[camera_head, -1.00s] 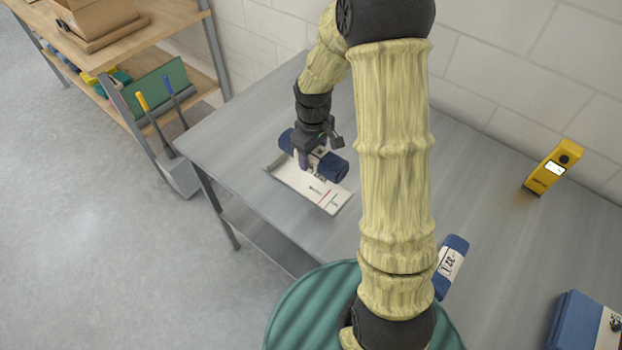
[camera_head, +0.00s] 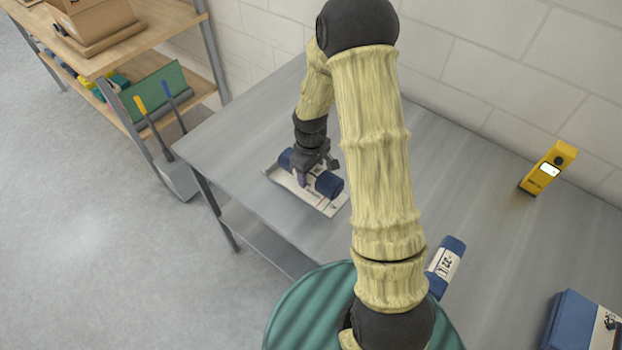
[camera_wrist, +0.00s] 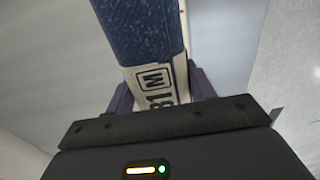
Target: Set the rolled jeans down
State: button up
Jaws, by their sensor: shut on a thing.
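The rolled jeans (camera_head: 329,185) are a dark blue roll with a white label band. My gripper (camera_head: 311,173) is shut on them from above, around the middle. The roll lies low over a white printed tray or mat (camera_head: 323,206) on the grey table, covering much of it; I cannot tell whether it touches. In the wrist view the roll (camera_wrist: 138,32) with its label reading "31 M" sits between the purple fingers of my gripper (camera_wrist: 160,95).
A second labelled blue roll (camera_head: 447,262) lies on the grey table (camera_head: 470,190) near a green ribbed round thing (camera_head: 305,310). A yellow device (camera_head: 547,168) stands by the wall. Folded blue clothing (camera_head: 575,322) is at lower right. A wooden shelf (camera_head: 150,40) stands at left.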

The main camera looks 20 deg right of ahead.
aim_at(310, 180)
jog(key=shift+f+p, duration=0.4)
jog(key=shift+f, duration=1.5)
jog(key=shift+f, duration=0.15)
jog(key=o, duration=1.2)
jog(key=shift+w, duration=0.1)
notch_tip(310, 180, up, 12)
jog(key=shift+r+b, duration=0.15)
jog(key=shift+b, duration=1.1)
